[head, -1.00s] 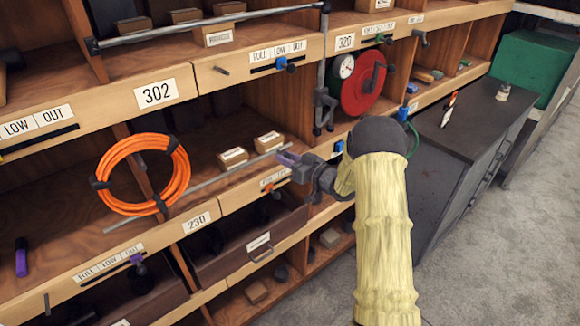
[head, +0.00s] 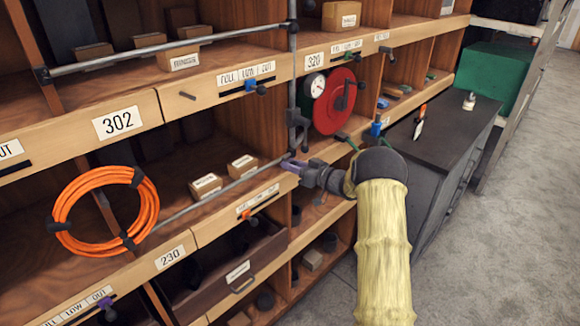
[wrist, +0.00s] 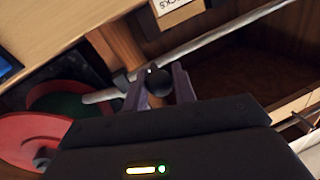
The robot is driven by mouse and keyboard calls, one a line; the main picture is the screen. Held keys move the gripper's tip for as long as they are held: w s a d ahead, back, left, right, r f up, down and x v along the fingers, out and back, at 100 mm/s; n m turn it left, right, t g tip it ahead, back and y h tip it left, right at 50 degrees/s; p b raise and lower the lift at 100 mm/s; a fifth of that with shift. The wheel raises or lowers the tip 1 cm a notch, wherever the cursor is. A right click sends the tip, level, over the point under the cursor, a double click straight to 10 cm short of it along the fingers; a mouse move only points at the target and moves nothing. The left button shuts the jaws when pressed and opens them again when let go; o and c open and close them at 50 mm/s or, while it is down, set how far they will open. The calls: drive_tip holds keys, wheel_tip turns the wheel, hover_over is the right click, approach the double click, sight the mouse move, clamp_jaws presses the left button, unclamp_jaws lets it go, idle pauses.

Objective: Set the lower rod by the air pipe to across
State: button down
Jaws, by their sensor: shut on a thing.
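The lower rod (head: 215,190) is a thin grey bar. It runs at a slant across the front of the open shelf, from behind the orange coil to near the air pipe. The air pipe (head: 292,75) is a vertical grey pipe beside the red reel. My gripper (head: 290,164) is at the rod's right end, just below the pipe's lower fitting. In the wrist view the gripper (wrist: 158,85) has its fingers on either side of a black ball knob (wrist: 158,80), shut on it. The rod (wrist: 215,42) passes behind this knob. The fingers partly hide the knob's joint with the rod.
An upper rod (head: 170,51) spans the shelf above. An orange coil (head: 107,211) hangs at left. A red reel (head: 334,101) with a gauge is right of the pipe. A dark cabinet (head: 440,125) stands right of my arm. Grey floor (head: 500,250) is open at right.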

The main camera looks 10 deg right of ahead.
drive_tip(key=c, duration=1.5)
unclamp_jaws()
drive_tip(key=shift+w+r, duration=0.1)
drive_tip(key=shift+r, duration=0.15)
drive_tip(key=o, duration=0.3)
drive_tip(key=shift+w+d+f, duration=0.1)
drive_tip(key=shift+w+f, duration=0.05)
drive_tip(key=shift+d+f, duration=0.1)
drive_tip(key=shift+d, duration=0.2)
drive_tip(key=shift+s, duration=0.25)
drive_tip(key=shift+s, duration=0.1)
drive_tip(key=b+v, duration=0.4)
drive_tip(key=v, duration=1.3)
drive_tip(key=shift+d, duration=0.25)
